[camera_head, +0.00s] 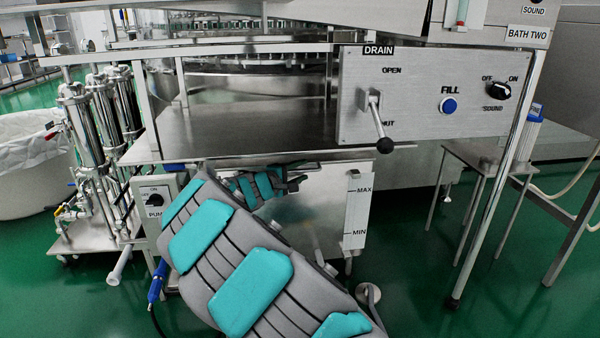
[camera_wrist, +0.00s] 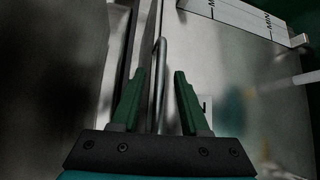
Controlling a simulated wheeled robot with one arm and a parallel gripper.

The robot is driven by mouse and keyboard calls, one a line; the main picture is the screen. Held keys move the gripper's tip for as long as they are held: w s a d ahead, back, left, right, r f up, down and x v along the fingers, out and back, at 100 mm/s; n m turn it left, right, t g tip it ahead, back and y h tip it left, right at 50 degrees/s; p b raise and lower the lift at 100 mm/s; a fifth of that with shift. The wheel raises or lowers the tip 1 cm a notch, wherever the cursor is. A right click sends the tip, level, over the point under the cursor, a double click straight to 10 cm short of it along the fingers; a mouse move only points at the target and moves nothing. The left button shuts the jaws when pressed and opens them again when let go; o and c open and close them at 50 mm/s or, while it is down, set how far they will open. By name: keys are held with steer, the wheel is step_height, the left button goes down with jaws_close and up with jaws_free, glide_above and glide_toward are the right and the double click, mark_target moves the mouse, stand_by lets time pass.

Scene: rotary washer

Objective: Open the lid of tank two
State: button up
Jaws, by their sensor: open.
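In the wrist view my gripper (camera_wrist: 160,73) is open, with two green fingers apart. A thin metal bar, bent at its top like a handle (camera_wrist: 161,48), runs between the fingers; I cannot tell whether either finger touches it. Behind it is a shiny metal surface (camera_wrist: 215,65). In the head view a metal tank (camera_head: 315,195) with a MAX and MIN scale (camera_head: 357,212) stands under the bench. No label reading tank two shows, and I cannot make out the lid's edges.
A control panel (camera_head: 420,95) with a drain lever (camera_head: 378,122) hangs above the tank. A pump box (camera_head: 154,200) and filter columns (camera_head: 90,125) stand on the left. A bench leg (camera_head: 497,185) stands on the right. Green floor (camera_head: 430,270) is open at the front right.

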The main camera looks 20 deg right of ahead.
jaws_close()
stand_by(0.3)
stand_by(1.1)
